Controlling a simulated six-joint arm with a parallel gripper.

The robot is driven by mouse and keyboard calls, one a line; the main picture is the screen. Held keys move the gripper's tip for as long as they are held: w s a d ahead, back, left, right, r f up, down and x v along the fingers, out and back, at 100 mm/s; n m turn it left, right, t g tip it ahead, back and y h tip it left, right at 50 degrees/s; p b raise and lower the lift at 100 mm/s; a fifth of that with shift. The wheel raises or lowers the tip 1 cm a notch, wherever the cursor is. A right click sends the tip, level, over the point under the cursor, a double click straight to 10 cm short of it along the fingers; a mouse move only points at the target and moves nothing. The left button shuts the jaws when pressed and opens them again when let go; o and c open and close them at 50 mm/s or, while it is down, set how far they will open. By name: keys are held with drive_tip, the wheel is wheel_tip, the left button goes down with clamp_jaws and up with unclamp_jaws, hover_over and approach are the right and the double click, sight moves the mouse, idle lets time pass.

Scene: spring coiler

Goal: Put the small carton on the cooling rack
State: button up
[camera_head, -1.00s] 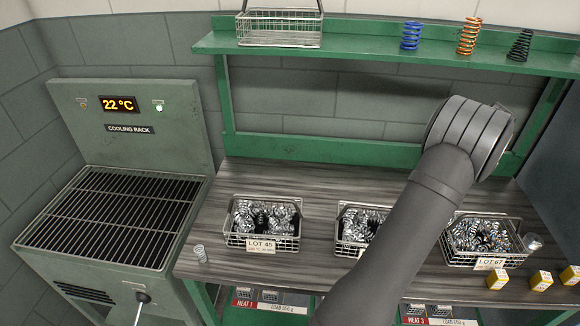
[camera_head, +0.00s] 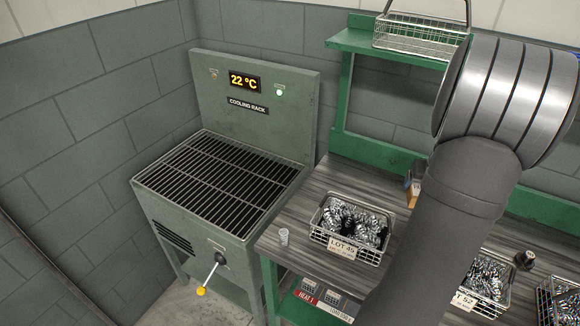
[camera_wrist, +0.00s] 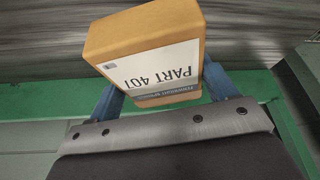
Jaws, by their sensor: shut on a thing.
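The small carton is tan-brown with a white label reading PART 407, upside down in the wrist view (camera_wrist: 143,42). My gripper (camera_wrist: 160,88) is shut on it, with blue fingers on either side. In the head view a small part of the carton (camera_head: 413,194) shows at the left edge of my arm, over the bench; the rest is hidden behind the arm. The cooling rack (camera_head: 222,180) is a green-grey stand with a black barred top, left of the carton. Its bars are bare, and its display reads 22 °C.
A lever with a yellow knob (camera_head: 201,291) sticks out of the rack's front. An empty wire basket (camera_head: 420,38) stands on the shelf.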

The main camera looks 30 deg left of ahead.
drive_tip(key=w+a+n+y, duration=0.1)
drive_tip(key=w+a+n, duration=0.25)
drive_tip(key=a, duration=1.25)
drive_tip(key=n+g+y, duration=0.2)
drive_tip(key=n, duration=0.5)
hover_over(215, 165)
drive_tip(key=d, duration=0.1)
drive_tip(key=f, duration=0.8)
drive_tip(key=shift+s+d+f, duration=0.2)
drive_tip(key=shift+s+f, duration=0.05)
drive_tip(key=shift+a+f, duration=0.1)
drive_tip(key=shift+m, duration=0.25)
drive_tip(key=shift+f, duration=2)
drive_tip(key=shift+f, duration=0.1)
drive_tip(key=o, duration=1.2)
drive_tip(key=shift+f, duration=0.1)
